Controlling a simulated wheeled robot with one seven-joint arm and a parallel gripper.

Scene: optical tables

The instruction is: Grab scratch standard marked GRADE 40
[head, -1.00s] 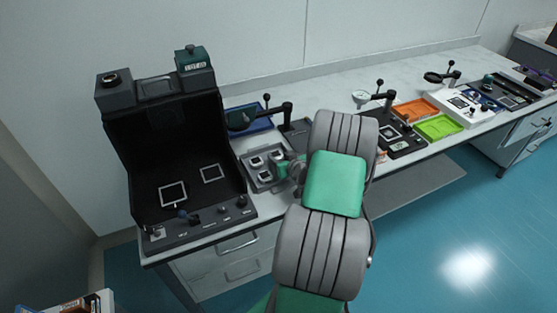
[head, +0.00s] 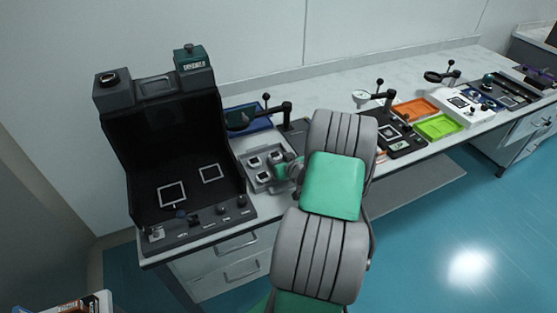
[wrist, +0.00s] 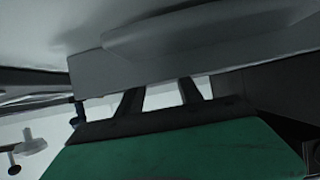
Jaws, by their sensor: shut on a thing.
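A grey tray (head: 262,187) with small dark blocks with pale square faces, the scratch standards (head: 254,162), stands right of the black booth. No GRADE 40 marking is readable. My gripper (head: 287,170) is low at the tray's right side, partly hidden by my arm. In the wrist view, the dark fingers of my gripper (wrist: 160,98) reach a grey piece (wrist: 100,75) beyond the green palm. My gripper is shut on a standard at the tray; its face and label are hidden.
The black booth (head: 160,140) stands left of the tray, with knobs along its front. A dark-blue tray (head: 250,125) and a lever stand lie behind. Orange (head: 412,111) and lime trays (head: 440,127) sit farther right. Open floor lies at the right.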

